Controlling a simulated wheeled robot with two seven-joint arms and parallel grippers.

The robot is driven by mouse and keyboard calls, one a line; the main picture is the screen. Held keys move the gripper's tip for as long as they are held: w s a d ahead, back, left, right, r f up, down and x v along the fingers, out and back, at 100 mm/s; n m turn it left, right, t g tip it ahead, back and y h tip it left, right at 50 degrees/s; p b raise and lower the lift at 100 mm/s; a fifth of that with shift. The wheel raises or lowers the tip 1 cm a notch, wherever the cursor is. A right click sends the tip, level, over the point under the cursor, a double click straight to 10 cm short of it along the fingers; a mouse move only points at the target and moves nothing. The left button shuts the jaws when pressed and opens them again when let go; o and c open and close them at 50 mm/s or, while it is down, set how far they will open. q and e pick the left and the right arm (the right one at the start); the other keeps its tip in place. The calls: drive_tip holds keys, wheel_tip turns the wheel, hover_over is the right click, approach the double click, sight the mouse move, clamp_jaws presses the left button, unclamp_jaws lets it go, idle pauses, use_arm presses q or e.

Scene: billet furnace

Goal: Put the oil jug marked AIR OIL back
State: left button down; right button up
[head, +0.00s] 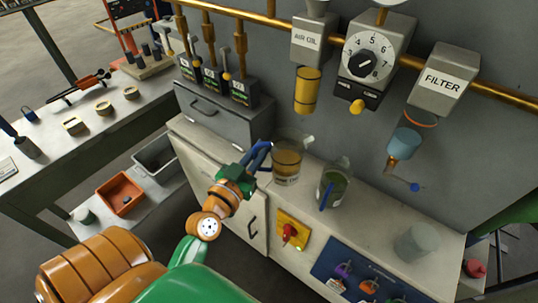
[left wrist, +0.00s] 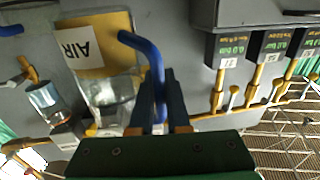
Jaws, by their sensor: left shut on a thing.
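The AIR OIL jug (head: 287,168) is a clear jug with amber oil, a pale label and a blue handle. It stands upright on or just above the light cabinet top (head: 385,213); I cannot tell if it touches. My left gripper (head: 258,160) is shut on the blue handle, to the left of the jug. In the left wrist view the jug (left wrist: 93,35) appears upside down with the word AIR readable, and the handle is between the fingers (left wrist: 158,80). My right gripper is not in view.
A second jug (head: 335,187) with dark green oil stands close on the right. The AIR OIL lubricator (head: 307,90), a dial unit (head: 373,62) and a FILTER unit (head: 442,80) hang above. A grey cup (head: 416,242) stands further right. A grey box (head: 225,112) stands behind left.

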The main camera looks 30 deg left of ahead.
use_arm(q)
drive_tip(key=w+a+f+b, duration=0.1)
drive_tip(key=w+f+b, duration=0.1)
drive_tip(key=f+b, duration=0.1)
drive_tip(key=w+a+f+b, duration=0.2)
drive_tip(key=w+f+b, duration=0.1)
drive_tip(key=f, duration=0.1)
drive_tip(key=w+a+f+b, duration=0.2)
drive_tip(key=w+f+b, duration=0.1)
drive_tip(key=f, duration=0.1)
drive_tip(key=shift+a+f, duration=0.2)
drive_tip(key=shift+f, duration=0.05)
drive_tip(key=shift+r, duration=0.2)
drive_tip(key=shift+f, duration=0.1)
drive_tip(key=c, duration=1.2)
unclamp_jaws()
drive_tip(key=o, duration=0.3)
